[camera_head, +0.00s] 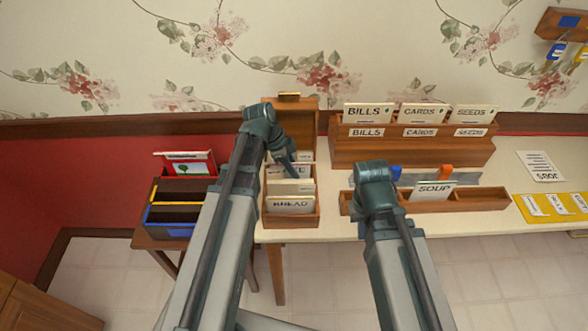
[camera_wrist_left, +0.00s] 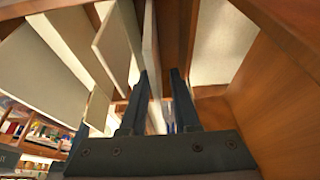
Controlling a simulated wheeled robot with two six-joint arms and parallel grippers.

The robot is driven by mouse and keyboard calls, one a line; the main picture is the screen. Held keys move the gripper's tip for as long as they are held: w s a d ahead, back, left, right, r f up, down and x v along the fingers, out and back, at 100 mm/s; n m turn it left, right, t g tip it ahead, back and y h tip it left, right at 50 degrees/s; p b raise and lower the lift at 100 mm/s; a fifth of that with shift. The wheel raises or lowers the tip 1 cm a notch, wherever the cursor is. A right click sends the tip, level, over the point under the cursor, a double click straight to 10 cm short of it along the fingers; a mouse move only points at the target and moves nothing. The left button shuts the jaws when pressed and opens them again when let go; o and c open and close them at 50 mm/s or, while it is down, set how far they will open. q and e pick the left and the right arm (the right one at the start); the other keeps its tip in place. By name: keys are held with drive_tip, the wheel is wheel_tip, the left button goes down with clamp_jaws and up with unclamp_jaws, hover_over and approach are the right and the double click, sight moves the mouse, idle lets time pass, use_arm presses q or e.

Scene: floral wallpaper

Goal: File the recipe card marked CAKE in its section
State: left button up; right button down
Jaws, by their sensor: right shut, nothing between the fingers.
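The wooden recipe box (camera_head: 318,210) stands open on the table, its lid (camera_head: 290,113) raised at the back. Its front divider seems to read BREAD (camera_head: 291,204). Behind it, a cream tab (camera_head: 302,171) shows a label ending in E, the rest covered by my left gripper (camera_head: 289,170). That gripper reaches down into the box. In the left wrist view the left gripper (camera_wrist_left: 160,76) has its fingers apart, with a thin upright card (camera_wrist_left: 150,40) between them, near one finger. I cannot read this card. My right gripper (camera_head: 374,178) is beside the wooden rack, mostly hidden by its wrist.
A wooden rack (camera_head: 480,201) holds a SOUP card (camera_head: 433,190). Behind stands a sorter (camera_head: 410,155) with BILLS, CARDS and SEEDS. A paper sheet (camera_head: 540,166) and yellow board (camera_head: 553,208) lie right.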

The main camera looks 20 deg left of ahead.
use_arm(q)
drive_tip(key=shift+s, duration=0.15)
drive_tip(key=p+v, duration=1.2)
drive_tip(key=v, duration=0.1)
drive_tip(key=shift+a+r+p, duration=0.1)
drive_tip(key=shift+r+p, duration=0.25)
drive_tip(key=shift+r, duration=0.05)
idle(0.3)
drive_tip(key=s+d+f+n+g+y, duration=0.1)
drive_tip(key=s+d+n+y, duration=0.4)
drive_tip(key=s+d+n, duration=0.6)
drive_tip(key=s+d, duration=0.2)
drive_tip(key=d, duration=0.2)
drive_tip(key=shift+d+f+y, duration=0.3)
drive_tip(key=shift+d+y, duration=0.05)
drive_tip(key=shift+y, duration=0.05)
drive_tip(key=shift+s, duration=0.15)
idle(1.0)
